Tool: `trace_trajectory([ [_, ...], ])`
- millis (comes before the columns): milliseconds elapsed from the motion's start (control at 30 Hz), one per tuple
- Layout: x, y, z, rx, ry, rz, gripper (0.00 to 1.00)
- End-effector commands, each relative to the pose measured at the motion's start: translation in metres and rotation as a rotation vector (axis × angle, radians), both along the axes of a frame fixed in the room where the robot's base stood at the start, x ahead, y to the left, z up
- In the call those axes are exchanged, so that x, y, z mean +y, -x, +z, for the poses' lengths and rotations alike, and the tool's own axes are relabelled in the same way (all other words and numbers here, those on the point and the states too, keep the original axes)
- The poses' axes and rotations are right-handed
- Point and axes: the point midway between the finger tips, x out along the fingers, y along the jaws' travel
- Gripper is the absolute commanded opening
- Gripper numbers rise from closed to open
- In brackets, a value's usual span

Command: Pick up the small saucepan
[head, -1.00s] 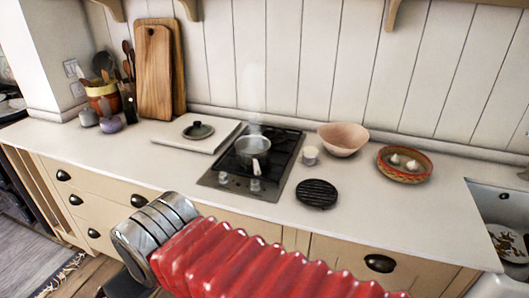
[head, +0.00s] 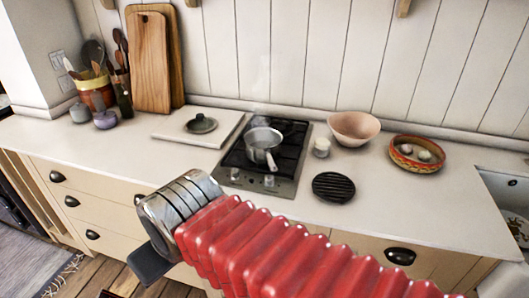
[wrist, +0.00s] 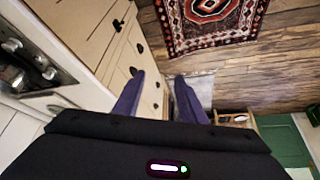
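The small saucepan (head: 263,141) is a grey metal pan on the black hob (head: 236,163), with its handle (head: 270,160) pointing toward the front edge. Faint steam rises above it. A dark lid (head: 200,124) lies on a white board to its left. In the head view my red ribbed arm ends in a metal wrist at the lower left, in front of the counter and well short of the pan. In the wrist view my gripper's two purple fingers (wrist: 161,100) are spread apart with nothing between them, above the floor beside the drawers.
A small white jar (head: 321,148) and a black round trivet (head: 333,187) stand right of the hob. A pink bowl (head: 353,127) and a patterned bowl (head: 417,154) are farther right. Utensil pots and wooden boards (head: 150,62) stand at the back left. The front left counter is clear.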

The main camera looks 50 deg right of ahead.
Motion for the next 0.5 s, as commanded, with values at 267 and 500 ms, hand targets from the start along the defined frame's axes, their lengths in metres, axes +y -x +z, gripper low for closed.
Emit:
trace_trajectory([
  [267, -0.02, -0.017, 0.009, 0.056, -0.068, -0.114, 0.38],
  [500, -0.054, -0.05, 0.022, 0.144, -0.208, -0.313, 0.38],
])
